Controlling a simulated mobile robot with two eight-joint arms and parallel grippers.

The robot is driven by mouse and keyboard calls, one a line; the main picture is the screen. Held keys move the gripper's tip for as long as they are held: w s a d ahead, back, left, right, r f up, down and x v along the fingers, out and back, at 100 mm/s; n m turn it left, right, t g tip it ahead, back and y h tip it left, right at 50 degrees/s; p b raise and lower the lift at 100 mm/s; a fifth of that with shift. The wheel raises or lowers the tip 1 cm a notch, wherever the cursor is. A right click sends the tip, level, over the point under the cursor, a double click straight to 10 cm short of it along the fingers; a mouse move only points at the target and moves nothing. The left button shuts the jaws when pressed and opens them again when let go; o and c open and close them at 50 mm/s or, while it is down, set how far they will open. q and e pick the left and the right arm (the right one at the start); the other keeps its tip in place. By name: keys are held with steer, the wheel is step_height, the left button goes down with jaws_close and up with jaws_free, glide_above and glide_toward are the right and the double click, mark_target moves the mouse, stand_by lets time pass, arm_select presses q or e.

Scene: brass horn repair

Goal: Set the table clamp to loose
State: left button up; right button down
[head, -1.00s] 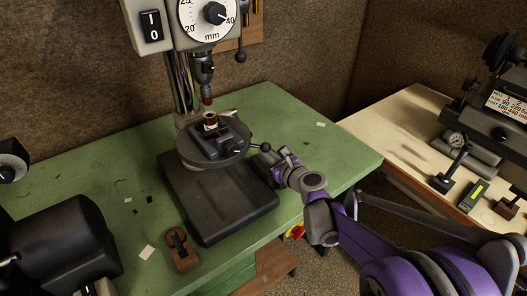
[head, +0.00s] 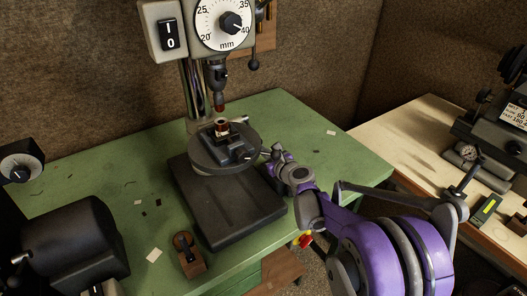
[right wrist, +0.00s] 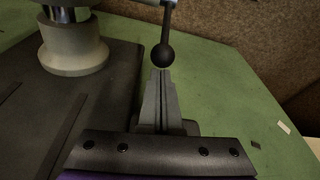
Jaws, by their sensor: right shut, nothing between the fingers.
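The table clamp is a thin lever with a black ball knob (right wrist: 165,55) at the side of the drill press's round table (head: 207,166). In the right wrist view the lever hangs down from the top edge, ball end lowest. My right gripper (right wrist: 162,76) is shut and empty, its tips just below the ball in that picture; I cannot tell whether they touch it. In the head view my right gripper (head: 273,154) is beside the round table's right edge and largely covers the lever. My left gripper is not in view.
The drill press base (head: 225,205) stands on the green bench (head: 330,165). A small vise (head: 232,147) with a copper-coloured part sits on the round table. The drill chuck (head: 216,75) hangs above it. A small wooden block (head: 191,262) lies at the bench front.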

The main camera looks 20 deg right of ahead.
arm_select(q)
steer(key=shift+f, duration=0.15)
arm_select(e)
steer(key=shift+s+r+g, duration=0.2)
steer(key=shift+r+g, duration=0.1)
